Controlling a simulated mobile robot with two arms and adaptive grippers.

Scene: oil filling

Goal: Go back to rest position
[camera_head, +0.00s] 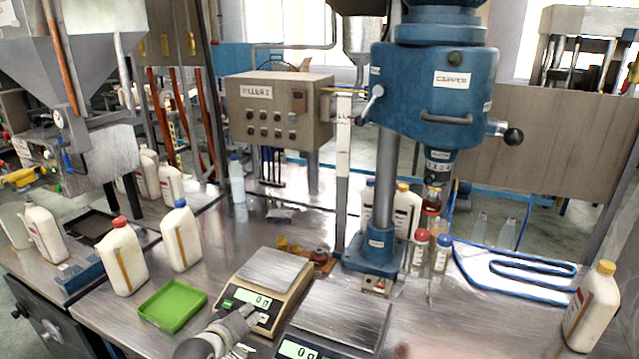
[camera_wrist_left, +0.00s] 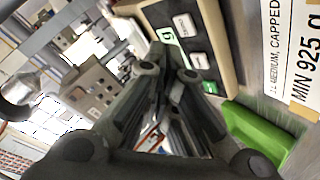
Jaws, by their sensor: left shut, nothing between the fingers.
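My left gripper (camera_head: 240,318) is at the bottom of the head view, in front of the left scale (camera_head: 268,285), whose display reads 0 g. In the left wrist view the gripper's fingers (camera_wrist_left: 165,85) are closed together with nothing between them. The left scale (camera_wrist_left: 185,35) also shows there, close beyond the fingers. My right gripper does not show clearly in either view.
A green tray (camera_head: 172,305) lies left of the gripper. A second scale (camera_head: 340,315) stands to its right. White bottles with a red cap (camera_head: 122,258) and a blue cap (camera_head: 181,236) stand behind the tray. The blue capper (camera_head: 432,95) rises at the back.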

